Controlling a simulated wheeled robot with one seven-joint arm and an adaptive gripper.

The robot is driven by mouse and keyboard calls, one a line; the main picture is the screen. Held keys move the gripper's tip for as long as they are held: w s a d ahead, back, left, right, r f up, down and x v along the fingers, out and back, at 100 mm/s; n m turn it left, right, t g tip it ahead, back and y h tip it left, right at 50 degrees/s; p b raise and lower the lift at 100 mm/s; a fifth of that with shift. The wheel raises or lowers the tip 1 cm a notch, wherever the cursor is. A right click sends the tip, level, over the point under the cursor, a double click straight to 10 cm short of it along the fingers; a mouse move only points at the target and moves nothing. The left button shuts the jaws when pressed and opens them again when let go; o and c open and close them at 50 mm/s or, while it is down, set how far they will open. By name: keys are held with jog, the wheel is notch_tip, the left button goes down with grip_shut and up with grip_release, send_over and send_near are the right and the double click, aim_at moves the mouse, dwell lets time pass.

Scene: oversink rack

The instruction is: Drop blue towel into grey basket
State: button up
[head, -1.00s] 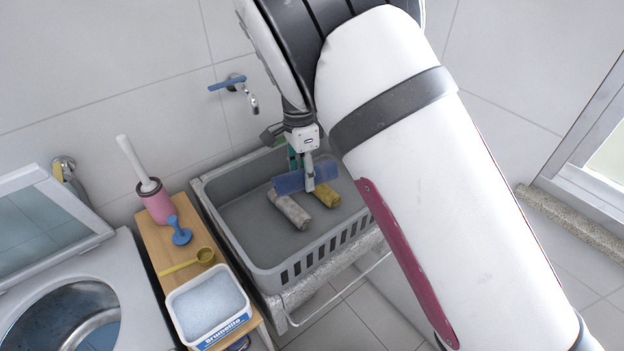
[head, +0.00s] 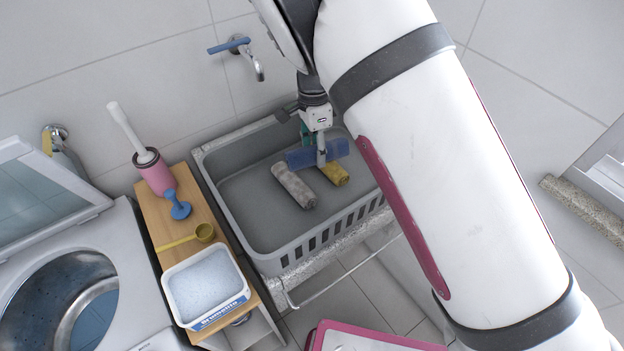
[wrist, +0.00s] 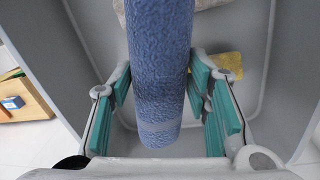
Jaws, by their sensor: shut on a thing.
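The blue towel (head: 302,158) is a rolled cylinder held crosswise in my gripper (head: 321,150). In the wrist view the towel (wrist: 160,70) runs between the two green-padded fingers of my gripper (wrist: 162,95), which is shut on it. The grey basket (head: 267,259) has slotted walls, and the towel hangs over its inside. A grey-beige rolled towel (head: 293,186) and a yellow rolled towel (head: 335,174) lie on the basket floor below the blue one. Whether the blue towel touches them is not clear.
A tap (head: 258,70) is on the wall behind. The basket's left floor is free.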

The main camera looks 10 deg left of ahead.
jog(key=shift+f, duration=0.2)
jog(key=o, duration=1.3)
jog(key=shift+r, duration=0.15)
jog(key=r, duration=0.7)
jog(key=w+r, duration=0.1)
jog(key=r, duration=0.2)
jog(key=shift+a+r, duration=0.3)
jog(key=shift+a, duration=0.05)
jog(key=shift+r, duration=0.55)
